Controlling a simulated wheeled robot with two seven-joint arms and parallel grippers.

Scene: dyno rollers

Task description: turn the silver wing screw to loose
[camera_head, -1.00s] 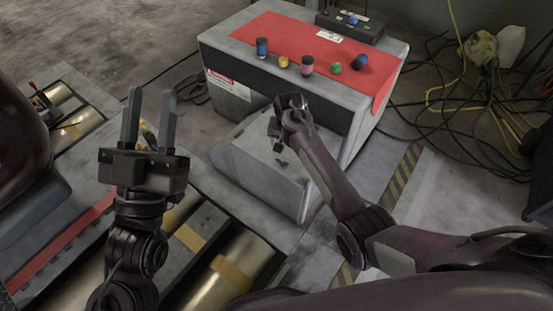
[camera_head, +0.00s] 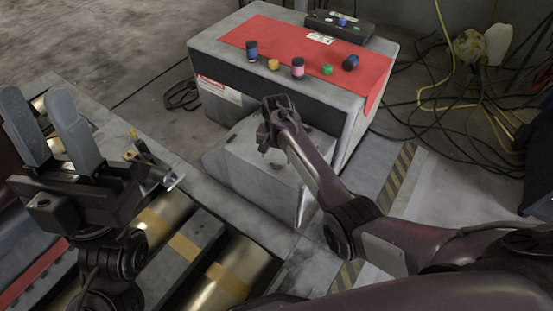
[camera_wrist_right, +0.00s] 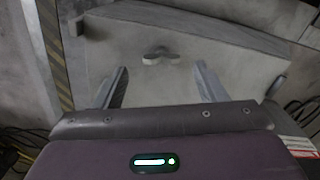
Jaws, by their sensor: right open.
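The silver wing screw (camera_wrist_right: 157,54) is in the right wrist view, with two rounded wings spread left and right. It sits on the sloped grey face (camera_wrist_right: 210,80) of the machine's lower housing. My right gripper (camera_wrist_right: 160,70) is open, with one finger on each side of the screw in the picture and the screw a little beyond the tips. The fingers do not appear to touch it. In the head view my right gripper (camera_head: 266,132) hangs over the grey housing, and I cannot make out the screw clearly there. My left gripper (camera_head: 38,98) is open and empty at the left.
Metal rollers (camera_head: 225,275) lie at the lower left. A small metal fitting (camera_head: 148,162) stands beside my left gripper. Cables (camera_head: 455,130) cover the right floor.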

